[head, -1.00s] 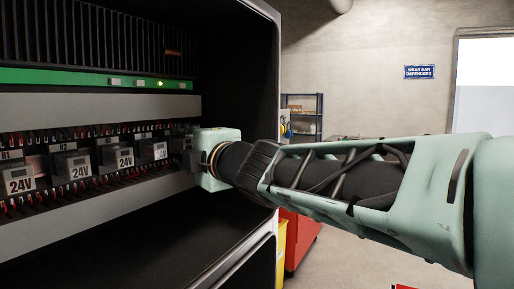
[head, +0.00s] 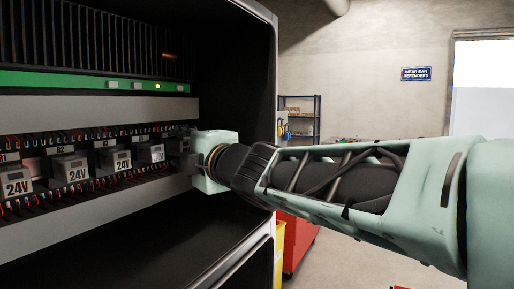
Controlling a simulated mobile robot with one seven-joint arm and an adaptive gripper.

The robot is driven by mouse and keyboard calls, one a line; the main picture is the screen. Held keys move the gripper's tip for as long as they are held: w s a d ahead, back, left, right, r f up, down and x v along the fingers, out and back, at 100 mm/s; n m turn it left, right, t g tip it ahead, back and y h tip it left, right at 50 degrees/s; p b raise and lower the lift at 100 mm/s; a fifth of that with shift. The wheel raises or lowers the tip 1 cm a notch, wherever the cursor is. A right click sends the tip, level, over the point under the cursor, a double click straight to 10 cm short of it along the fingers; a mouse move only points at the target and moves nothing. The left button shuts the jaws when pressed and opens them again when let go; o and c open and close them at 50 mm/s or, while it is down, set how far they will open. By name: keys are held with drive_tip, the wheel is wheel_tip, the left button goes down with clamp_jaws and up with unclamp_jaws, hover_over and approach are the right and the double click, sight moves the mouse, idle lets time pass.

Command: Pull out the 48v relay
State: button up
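A row of relays sits on a rail inside the open cabinet. Three of them, a far-left relay (head: 17,181), a second relay (head: 71,169) and a third relay (head: 116,159), have white labels reading 24V. A fourth relay (head: 151,152) has a label too small to read. I cannot pick out a 48V label. My gripper (head: 184,161) is inside the cabinet at the right end of the row, just right of the fourth relay. Its fingers are dark and mostly hidden by its housing. I cannot tell whether they touch or hold a relay.
Red and black wires (head: 100,183) run above and below the relays. A grey strip (head: 95,213) lies below the row, and a green strip (head: 70,82) above. The cabinet's right wall (head: 262,100) stands close beside my arm. Open floor lies to the right.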

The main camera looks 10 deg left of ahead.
clamp_jaws()
drive_tip(key=shift+d+f, duration=0.1)
idle(0.4)
drive_tip(key=shift+s+d, duration=0.1)
drive_tip(key=shift+d, duration=0.2)
drive_tip(key=shift+d, duration=0.1)
drive_tip(key=shift+s+d+p, duration=0.15)
drive_tip(key=shift+d+p, duration=0.1)
drive_tip(key=shift+p, duration=0.05)
drive_tip(key=shift+s+d, duration=0.1)
drive_tip(key=shift+d, duration=0.15)
drive_tip(key=shift+s+d, duration=0.1)
drive_tip(key=shift+d, duration=0.15)
